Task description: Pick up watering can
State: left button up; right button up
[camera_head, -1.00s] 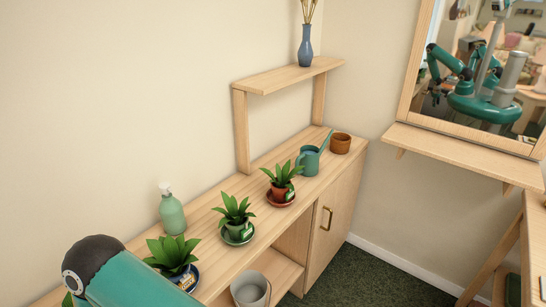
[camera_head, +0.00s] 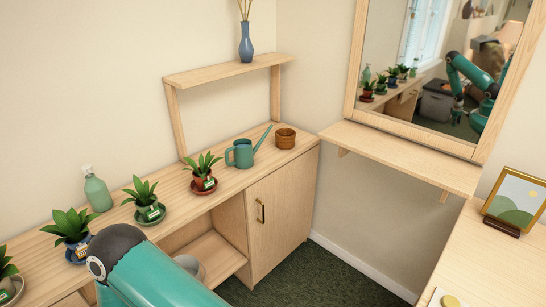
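The teal watering can (camera_head: 241,153) stands upright on the wooden sideboard (camera_head: 228,183), its long spout pointing up and to the right. It is between the red-potted plant (camera_head: 204,175) and a brown pot (camera_head: 285,138). Part of my teal arm shows at the bottom left, in front of the sideboard and well short of the can. Neither of my grippers is directly in view. A reflected teal arm shows in the mirror, but its gripper state is unclear.
Several potted plants on saucers and a green pump bottle (camera_head: 96,190) stand left along the sideboard. A raised shelf (camera_head: 228,71) holds a blue vase (camera_head: 246,45). A mirror ledge (camera_head: 400,155) juts out at right. A table with a picture frame (camera_head: 516,202) is front right.

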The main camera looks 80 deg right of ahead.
aim_at(243, 152)
jog(key=z, duration=0.1)
jog(key=k, duration=0.4)
jog(key=z, duration=1.15)
jog(key=i, duration=0.6)
jog(key=u, duration=0.05)
jog(key=k, duration=0.8)
jog(key=z, duration=0.15)
jog(key=i, duration=1)
jog(key=u, duration=0.05)
